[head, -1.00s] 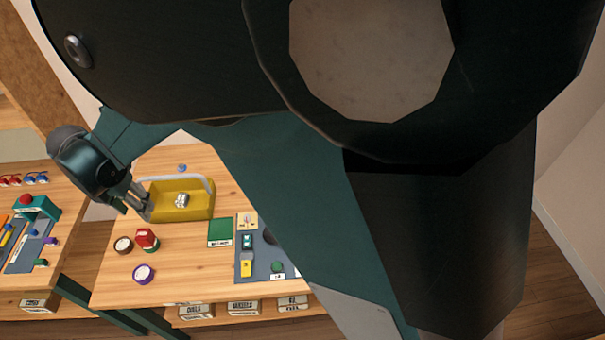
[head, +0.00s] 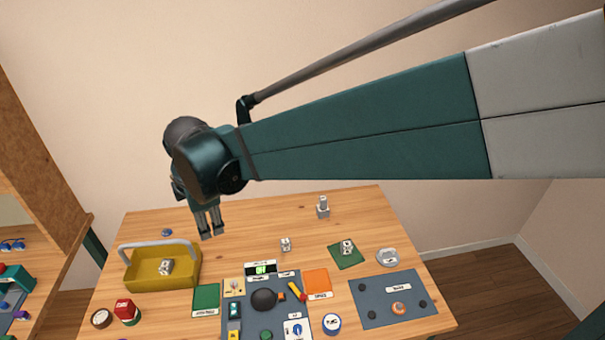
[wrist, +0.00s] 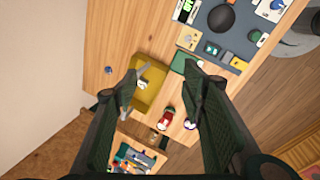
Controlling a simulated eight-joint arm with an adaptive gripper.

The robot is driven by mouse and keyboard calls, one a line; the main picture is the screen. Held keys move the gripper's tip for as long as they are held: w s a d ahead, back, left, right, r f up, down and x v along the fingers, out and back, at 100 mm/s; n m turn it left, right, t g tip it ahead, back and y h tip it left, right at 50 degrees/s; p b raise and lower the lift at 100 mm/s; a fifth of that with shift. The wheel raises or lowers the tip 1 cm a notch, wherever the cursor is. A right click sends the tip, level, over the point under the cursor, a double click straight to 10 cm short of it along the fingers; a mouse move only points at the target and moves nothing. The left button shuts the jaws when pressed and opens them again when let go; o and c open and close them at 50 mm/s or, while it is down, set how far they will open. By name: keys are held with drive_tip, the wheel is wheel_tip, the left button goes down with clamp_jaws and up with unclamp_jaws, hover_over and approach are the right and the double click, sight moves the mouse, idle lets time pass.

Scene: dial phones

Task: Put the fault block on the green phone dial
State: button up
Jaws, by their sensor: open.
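My gripper (head: 212,231) is open and empty, pointing down above the back left of the table. In the wrist view its fingers (wrist: 161,82) stand apart with nothing between them. Small pale blocks with dark marks show: one (head: 166,266) in the yellow basket, one (head: 285,244) on bare wood, one (head: 347,246) on a dark green mat. Their marks are too small to read, so I cannot tell which is the fault block. A green square pad (head: 206,297) with a label lies right of the basket. A green round piece (head: 265,335) shows at the bottom edge. I cannot tell which is the green phone dial.
The yellow basket (head: 141,284) with a raised handle stands left. A grey panel (head: 252,317) with a black dome lies front centre. An orange pad (head: 316,282), another grey panel (head: 375,312) and a grey upright piece (head: 322,207) are further right.

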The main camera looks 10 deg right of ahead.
drive_tip(key=s+d+r+m+t, duration=0.1)
drive_tip(key=s+d+r+m, duration=0.3)
drive_tip(key=d, duration=0.7)
drive_tip(key=s+d+m+t, duration=0.1)
drive_tip(key=s+d+m, duration=0.1)
drive_tip(key=d+m, duration=0.7)
drive_tip(key=s+d+f+m+t, duration=0.1)
drive_tip(key=s+d+m, duration=0.3)
drive_tip(key=d, duration=0.4)
drive_tip(key=s+d+f+m+t+h, duration=0.1)
drive_tip(key=s+d+m, duration=0.4)
drive_tip(key=d, duration=0.3)
drive_tip(key=shift+s+d, duration=0.2)
drive_tip(key=shift+s, duration=0.7)
